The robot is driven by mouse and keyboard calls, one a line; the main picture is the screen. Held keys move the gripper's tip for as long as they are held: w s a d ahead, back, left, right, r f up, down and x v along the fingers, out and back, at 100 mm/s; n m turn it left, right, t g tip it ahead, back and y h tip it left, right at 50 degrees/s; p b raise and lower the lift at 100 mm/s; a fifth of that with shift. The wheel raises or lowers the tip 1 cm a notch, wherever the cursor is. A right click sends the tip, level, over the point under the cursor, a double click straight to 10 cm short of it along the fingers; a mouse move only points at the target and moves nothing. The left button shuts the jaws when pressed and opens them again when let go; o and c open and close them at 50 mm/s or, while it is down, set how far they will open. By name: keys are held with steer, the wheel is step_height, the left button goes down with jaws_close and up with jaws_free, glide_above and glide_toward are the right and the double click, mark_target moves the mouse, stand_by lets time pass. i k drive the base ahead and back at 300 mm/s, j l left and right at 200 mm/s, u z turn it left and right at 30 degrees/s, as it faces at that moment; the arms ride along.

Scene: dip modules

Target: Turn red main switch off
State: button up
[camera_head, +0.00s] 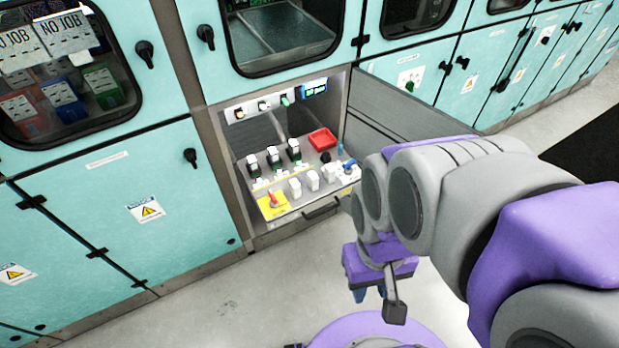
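The red main switch (273,201) is a small red handle on a yellow plate (267,209). It sits at the front left corner of the grey pulled-out control panel (290,208), in the open bay of the teal cabinets. My gripper (371,294) hangs low over the floor, right of the panel and nearer to me, clear of the switch. My grey and purple arm reaches in from the right. The fingers are small and partly hidden behind the wrist, so their opening is unclear. Nothing is seen held.
Teal cabinets (110,200) line both sides. The floor (225,297) in front is clear.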

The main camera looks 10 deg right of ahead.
mark_target(273, 200)
steer(key=j+z, duration=0.35)
steer(key=k+j+z, duration=0.1)
steer(key=z, duration=0.25)
steer(key=k+j+z, duration=0.1)
steer(key=z, duration=0.2)
